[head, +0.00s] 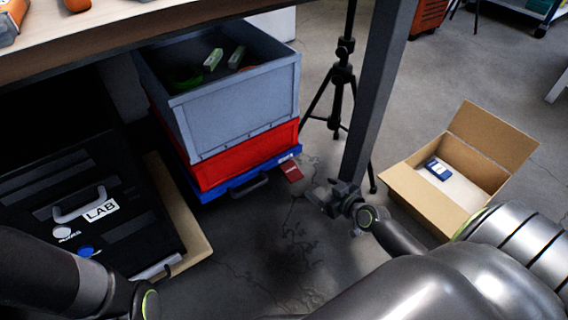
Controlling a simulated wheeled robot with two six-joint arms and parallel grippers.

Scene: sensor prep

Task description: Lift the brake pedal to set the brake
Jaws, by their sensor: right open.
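The brake pedal (291,171) is a small red plate that sticks out at the front right corner of the blue dolly (225,190), low above the floor. It appears tilted downward, but I cannot tell its exact angle. My right gripper (318,198) is open and empty, just right of the pedal and slightly nearer to me. A gap shows between the gripper and the pedal. My left arm enters at the lower left, and its gripper is out of the picture.
A red crate (240,158) and a grey crate (235,115) with green items are stacked on the dolly. A table leg (375,90) and a black tripod (342,75) stand behind my right gripper. An open cardboard box (425,205) is at right, a black LAB case (95,175) at left.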

